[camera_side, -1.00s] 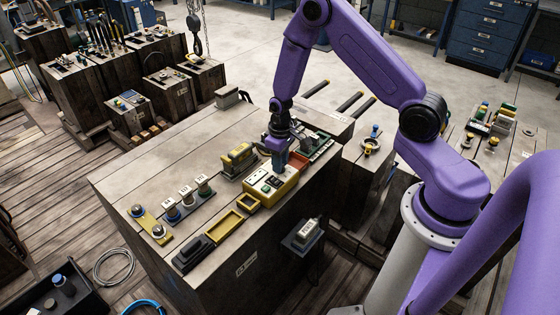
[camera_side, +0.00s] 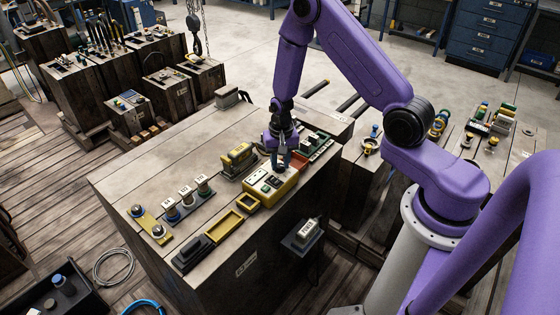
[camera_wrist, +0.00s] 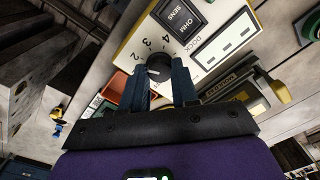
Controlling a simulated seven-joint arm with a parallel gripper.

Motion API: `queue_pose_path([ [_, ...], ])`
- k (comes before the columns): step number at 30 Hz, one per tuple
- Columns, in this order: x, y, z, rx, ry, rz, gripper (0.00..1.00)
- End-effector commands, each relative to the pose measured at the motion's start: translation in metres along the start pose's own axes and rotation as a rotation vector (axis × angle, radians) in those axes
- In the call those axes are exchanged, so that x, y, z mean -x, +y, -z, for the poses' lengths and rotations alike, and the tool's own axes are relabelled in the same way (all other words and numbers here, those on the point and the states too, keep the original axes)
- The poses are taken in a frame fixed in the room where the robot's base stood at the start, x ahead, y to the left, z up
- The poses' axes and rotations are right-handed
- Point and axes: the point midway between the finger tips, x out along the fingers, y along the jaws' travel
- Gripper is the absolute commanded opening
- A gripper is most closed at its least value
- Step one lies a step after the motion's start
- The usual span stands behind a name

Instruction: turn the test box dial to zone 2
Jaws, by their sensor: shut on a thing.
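The test box (camera_side: 262,193) is a yellow case with a cream face, near the right end of the wooden bench top. In the wrist view its cream panel (camera_wrist: 122,52) carries a black switch marked OHM SENS and numerals including 2, 3 and 4. The dial (camera_wrist: 158,66) is a dark round knob beside these numerals. My gripper (camera_wrist: 166,72) is shut on the dial, with one blue finger on each side of it. In the side view my gripper (camera_side: 281,163) points down at the box's far end. I cannot tell which numeral the dial points to.
A yellow open frame (camera_side: 225,226) and a black case (camera_side: 193,252) lie along the bench's near edge. A yellow instrument (camera_side: 237,160) stands close behind the box. A row of labelled knobs (camera_side: 187,198) is farther left. The bench's back left (camera_side: 170,140) is clear.

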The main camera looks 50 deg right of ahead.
Motion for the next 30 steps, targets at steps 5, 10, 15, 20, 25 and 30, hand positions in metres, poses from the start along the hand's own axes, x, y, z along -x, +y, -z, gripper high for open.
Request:
queue_pose_path([
  [5, 0.0003, 0.0001, -0.0011, -0.058, -0.001, -0.002, 0.0],
  [10, 0.0003, -0.0001, -0.0013, -0.083, -0.001, -0.002, 0.0],
  [15, 0.0003, -0.0001, -0.0012, -0.089, 0.0, -0.002, 0.0],
  [20, 0.0003, -0.0001, -0.0013, -0.088, 0.0, -0.002, 0.0],
  [25, 0.0003, -0.0001, -0.0012, -0.088, 0.0, -0.002, 0.55],
  [30, 0.0002, -0.0001, -0.0007, -0.088, 0.001, -0.001, 0.55],
])
